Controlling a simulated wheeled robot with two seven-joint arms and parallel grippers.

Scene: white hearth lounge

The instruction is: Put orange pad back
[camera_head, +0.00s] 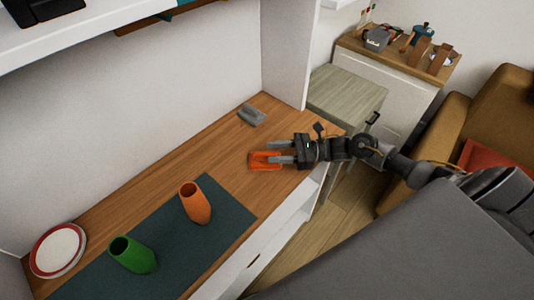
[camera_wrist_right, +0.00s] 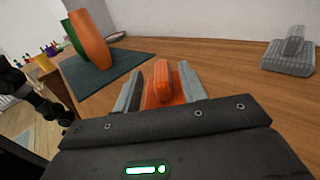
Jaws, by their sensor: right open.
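The orange pad (camera_head: 264,161) lies flat on the wooden counter, with a raised orange grip on top. In the right wrist view the pad (camera_wrist_right: 162,84) sits between the two grey fingers of my right gripper (camera_wrist_right: 163,95). My right gripper (camera_head: 281,152) is open, low over the counter, with its fingers on either side of the pad's raised grip. A gap shows between fingers and grip. My left gripper is not in the head view.
A grey pad-like block (camera_head: 251,115) lies behind the orange pad. An orange vase (camera_head: 195,203) and a green vase (camera_head: 133,255) stand on a dark mat (camera_head: 229,212). A red-rimmed plate (camera_head: 58,250) is far left. A white upright panel (camera_head: 285,50) stands behind.

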